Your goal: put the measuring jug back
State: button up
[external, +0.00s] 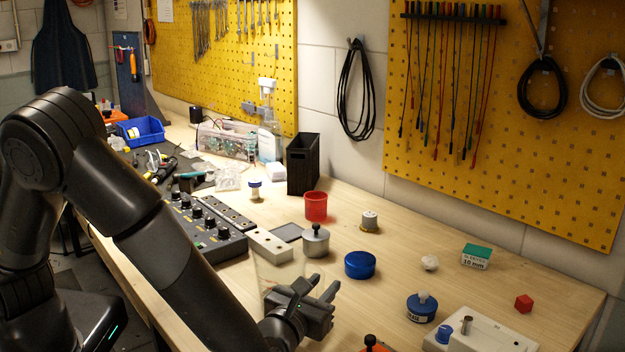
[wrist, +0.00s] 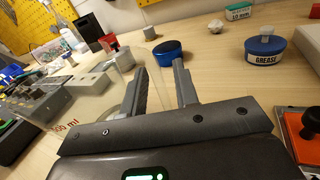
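The measuring jug is clear and hard to make out. In the external view its faint see-through body (external: 268,274) stands on the bench just left of my gripper (external: 325,289). In the wrist view the jug (wrist: 68,127) shows at the left, with red "ml" lettering, partly hidden behind the gripper body.
A blue round tin (external: 360,265) lies just beyond the fingers. A grey knobbed weight (external: 316,241), a white block with holes (external: 269,245) and a control box (external: 205,230) stand behind. A grease tin (external: 421,308) and an orange stamp pad (wrist: 304,134) are at right. Bare wood lies between.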

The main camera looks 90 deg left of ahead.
jog(key=shift+r, duration=0.15)
jog(key=v, duration=1.2)
